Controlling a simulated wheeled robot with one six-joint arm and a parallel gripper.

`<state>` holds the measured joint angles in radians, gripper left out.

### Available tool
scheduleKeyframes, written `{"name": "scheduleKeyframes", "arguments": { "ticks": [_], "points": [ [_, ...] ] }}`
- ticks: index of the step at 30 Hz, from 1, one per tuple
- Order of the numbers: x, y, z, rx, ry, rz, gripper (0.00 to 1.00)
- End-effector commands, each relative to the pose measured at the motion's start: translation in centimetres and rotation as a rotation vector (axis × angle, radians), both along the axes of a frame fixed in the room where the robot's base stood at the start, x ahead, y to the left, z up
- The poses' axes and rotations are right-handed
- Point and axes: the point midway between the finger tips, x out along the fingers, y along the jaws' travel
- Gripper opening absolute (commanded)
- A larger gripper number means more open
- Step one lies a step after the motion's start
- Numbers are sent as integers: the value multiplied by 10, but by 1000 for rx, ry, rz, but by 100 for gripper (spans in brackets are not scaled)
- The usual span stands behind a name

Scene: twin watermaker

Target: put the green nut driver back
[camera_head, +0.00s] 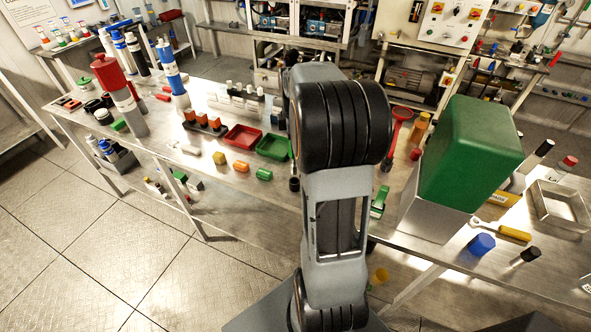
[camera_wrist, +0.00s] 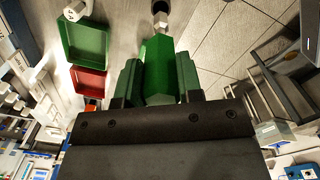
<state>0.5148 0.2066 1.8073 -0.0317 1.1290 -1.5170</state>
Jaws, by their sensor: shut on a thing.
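The green nut driver (camera_wrist: 158,70) is between the fingers of my gripper (camera_wrist: 158,84) in the wrist view. The fingers are shut on its green handle, one on each side. Its short silver shaft (camera_wrist: 160,20) points away from the gripper. A dark round opening (camera_wrist: 160,6) lies at the top edge, in line with the shaft tip. I cannot tell whether the tip touches it or is inside. In the head view my own arm hides the gripper and the nut driver. A small black cylinder (camera_head: 294,184) stands on the bench just left of my arm.
A green tray (camera_head: 272,146) and a red tray (camera_head: 242,136) lie left of my arm. They also show in the wrist view, green (camera_wrist: 84,40) and red (camera_wrist: 88,82). A tall green-topped box (camera_head: 470,150) stands close on the right. Orange and green blocks lie near the bench edge.

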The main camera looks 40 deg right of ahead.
Motion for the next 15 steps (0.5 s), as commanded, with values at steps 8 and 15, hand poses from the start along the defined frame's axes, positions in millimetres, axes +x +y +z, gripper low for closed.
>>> {"name": "scheduleKeyframes", "arguments": {
  "ticks": [8,15],
  "points": [
    [1,0,-33,1,1,2,0],
    [0,0,-59,2,3,1,0]
  ]
}}
